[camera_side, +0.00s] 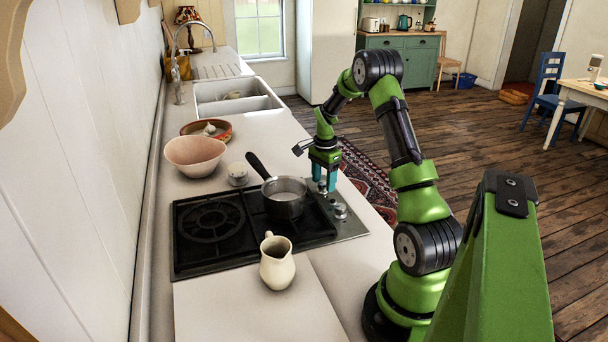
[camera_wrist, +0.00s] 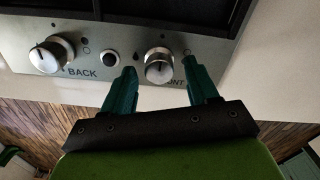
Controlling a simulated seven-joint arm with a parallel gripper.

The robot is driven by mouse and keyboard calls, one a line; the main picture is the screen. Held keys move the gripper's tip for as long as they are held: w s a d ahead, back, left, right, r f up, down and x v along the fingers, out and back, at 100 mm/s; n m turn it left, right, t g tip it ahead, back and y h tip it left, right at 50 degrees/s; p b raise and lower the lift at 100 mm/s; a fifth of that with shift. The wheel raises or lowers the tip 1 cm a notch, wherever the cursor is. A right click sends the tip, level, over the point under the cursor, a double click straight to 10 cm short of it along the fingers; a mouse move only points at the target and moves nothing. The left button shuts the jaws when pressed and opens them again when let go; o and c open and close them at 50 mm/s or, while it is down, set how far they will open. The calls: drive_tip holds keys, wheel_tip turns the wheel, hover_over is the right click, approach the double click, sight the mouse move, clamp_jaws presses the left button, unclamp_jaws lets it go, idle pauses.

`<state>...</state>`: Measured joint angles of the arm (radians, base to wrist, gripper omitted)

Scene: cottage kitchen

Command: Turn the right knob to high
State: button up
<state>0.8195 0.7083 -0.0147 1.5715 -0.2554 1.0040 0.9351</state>
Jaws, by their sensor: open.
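The cooktop (camera_side: 190,255) has a steel control strip along its right side in the side view. In the wrist view, a silver knob (camera_wrist: 159,66) is at the right, beside a partly covered label ending in "ONT". Another silver knob (camera_wrist: 45,54) is at the left, marked "BACK". The right knob's pointer line is near the top of its face. My gripper (camera_wrist: 160,71) is open, with one teal finger on each side of the right knob. Whether either finger touches it I cannot tell. In the side view my gripper (camera_side: 325,186) points down over the strip's far end.
A saucepan (camera_side: 284,205) with a dark handle stands on the cooktop close to my gripper. A cream jug (camera_side: 277,270) is nearer the camera. A small black button (camera_wrist: 110,59) lies between the knobs. A pink bowl (camera_side: 194,163) stands behind the cooktop.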

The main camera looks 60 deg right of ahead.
drive_tip(key=c, duration=1)
drive_tip(key=shift+c, duration=0.2)
drive_tip(key=shift+n, duration=0.4)
drive_tip(key=n, duration=0.8)
drive_tip(key=shift+w+n, duration=0.1)
drive_tip(key=shift+n, duration=0.2)
drive_tip(key=n, duration=0.8)
drive_tip(key=shift+a+n, duration=0.1)
drive_tip(key=shift+n, duration=0.5)
